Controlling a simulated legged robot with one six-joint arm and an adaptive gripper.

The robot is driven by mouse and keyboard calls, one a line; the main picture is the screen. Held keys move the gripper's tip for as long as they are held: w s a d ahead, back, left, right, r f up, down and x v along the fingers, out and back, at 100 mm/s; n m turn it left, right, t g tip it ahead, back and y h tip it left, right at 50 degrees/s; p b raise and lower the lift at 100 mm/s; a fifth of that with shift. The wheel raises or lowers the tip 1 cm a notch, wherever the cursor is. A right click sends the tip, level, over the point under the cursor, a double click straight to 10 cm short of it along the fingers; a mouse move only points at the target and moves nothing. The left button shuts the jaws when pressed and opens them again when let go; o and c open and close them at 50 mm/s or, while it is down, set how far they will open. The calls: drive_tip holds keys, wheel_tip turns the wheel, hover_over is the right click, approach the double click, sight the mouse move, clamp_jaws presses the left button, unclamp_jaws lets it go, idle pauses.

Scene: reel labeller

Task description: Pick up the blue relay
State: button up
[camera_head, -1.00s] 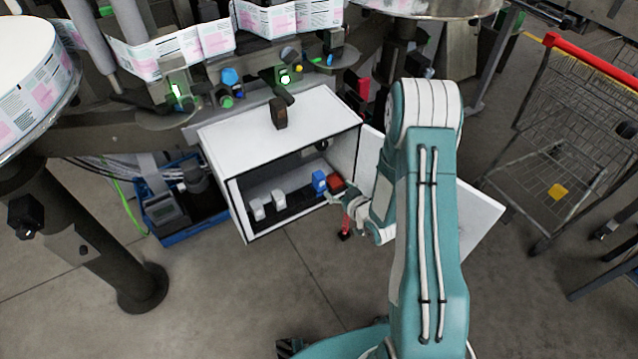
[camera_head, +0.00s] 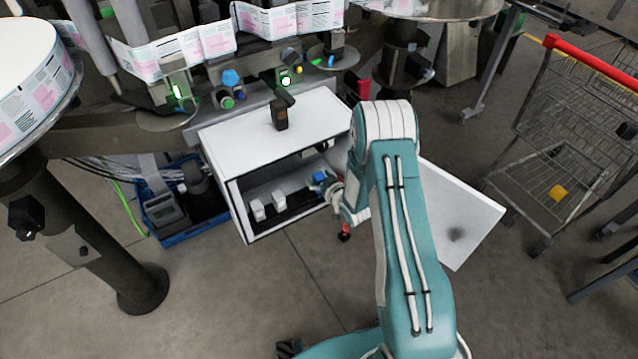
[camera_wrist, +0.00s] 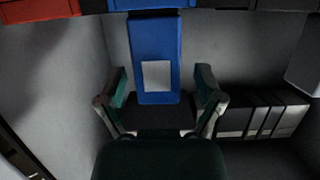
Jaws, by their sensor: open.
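The blue relay (camera_head: 320,177) stands inside the open white cabinet (camera_head: 210,135), toward its right end. In the wrist view the blue relay (camera_wrist: 156,50) is upright with a pale label on its front. My gripper (camera_wrist: 160,102) is open, one finger low on each side of the relay's lower part. I cannot tell whether either finger touches it. In the head view my gripper (camera_head: 334,190) is at the cabinet opening beside the relay and partly hidden by my arm.
Two white relays (camera_head: 268,202) stand to the left on the same row. A red block (camera_wrist: 38,10) shows at the wrist view's upper left. Grey slotted modules (camera_wrist: 262,115) lie at right. The cabinet door (camera_head: 465,215) hangs open at right.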

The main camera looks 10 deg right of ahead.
sight(319, 175)
clamp_jaws()
idle(0.3)
drive_tip(key=shift+r, duration=0.55)
wheel_tip(319, 175, up, 2)
drive_tip(key=shift+r, duration=0.2)
drive_tip(key=s+d+r, duration=0.2)
drive_tip(key=s+r, duration=0.7)
drive_tip(key=s, duration=0.4)
drive_tip(key=shift+w+a+f, duration=1.4)
drive_tip(key=shift+w+f, duration=0.1)
drive_tip(key=shift+w, duration=0.3)
drive_tip(key=shift+w+a+f, duration=1.45)
drive_tip(key=shift+w+f, duration=0.1)
drive_tip(key=shift+w, duration=0.25)
drive_tip(key=shift+w+a+f, duration=1.4)
drive_tip(key=shift+w+f, duration=0.1)
drive_tip(key=shift+w, duration=0.3)
